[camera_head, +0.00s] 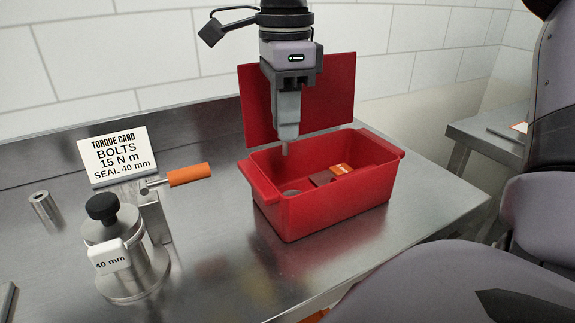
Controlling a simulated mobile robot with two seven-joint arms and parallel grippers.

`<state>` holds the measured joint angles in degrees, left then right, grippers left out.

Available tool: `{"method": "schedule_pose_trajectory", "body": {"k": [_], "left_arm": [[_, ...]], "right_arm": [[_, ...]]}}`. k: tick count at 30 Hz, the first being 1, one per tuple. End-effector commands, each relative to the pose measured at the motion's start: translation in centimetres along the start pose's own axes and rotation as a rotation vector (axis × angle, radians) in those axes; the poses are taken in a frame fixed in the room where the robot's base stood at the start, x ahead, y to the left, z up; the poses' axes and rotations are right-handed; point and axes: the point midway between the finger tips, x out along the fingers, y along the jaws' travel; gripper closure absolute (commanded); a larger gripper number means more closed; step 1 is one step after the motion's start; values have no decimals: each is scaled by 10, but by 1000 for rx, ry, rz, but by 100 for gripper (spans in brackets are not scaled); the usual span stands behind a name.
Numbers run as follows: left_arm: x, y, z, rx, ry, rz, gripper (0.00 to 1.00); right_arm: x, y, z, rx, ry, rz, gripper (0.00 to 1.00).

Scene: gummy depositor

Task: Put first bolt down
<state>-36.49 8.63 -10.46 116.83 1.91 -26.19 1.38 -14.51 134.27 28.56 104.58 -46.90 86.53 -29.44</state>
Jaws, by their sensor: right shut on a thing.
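My right gripper (286,130) hangs pointing down from the top of the picture, above the back left part of a red bin (335,208). Its fingers are shut on a small grey bolt (285,149), of which only the lower end shows below the fingertips. The bolt is above the bin's opening, apart from the bin floor. Inside the bin I see a small round grey thing (292,192), a dark red block (321,178) and an orange and white piece (342,169). My left gripper is not in view.
A red panel (335,90) stands behind the bin. To the left are a torque card (118,157), an orange-handled tool (189,174), a metal cylinder labelled 40 mm (135,275) with a black knob, and a small metal sleeve (44,208). The steel bench (225,265) is clear before the bin.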

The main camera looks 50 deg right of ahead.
Motion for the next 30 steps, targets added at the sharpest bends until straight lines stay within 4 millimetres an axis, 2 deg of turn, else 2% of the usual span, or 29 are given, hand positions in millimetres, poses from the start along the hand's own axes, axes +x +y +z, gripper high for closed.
{"method": "schedule_pose_trajectory", "body": {"k": [1,3,10,17,30], "left_arm": [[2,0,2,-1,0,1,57],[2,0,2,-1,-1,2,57],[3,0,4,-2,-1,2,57],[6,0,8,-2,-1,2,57],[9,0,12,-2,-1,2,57]], "right_arm": [[12,0,0,-1,0,4,100],[22,0,0,1,0,2,100],[38,0,0,1,-1,1,100],[71,0,0,0,0,3,100],[78,0,0,1,0,0,100]]}}
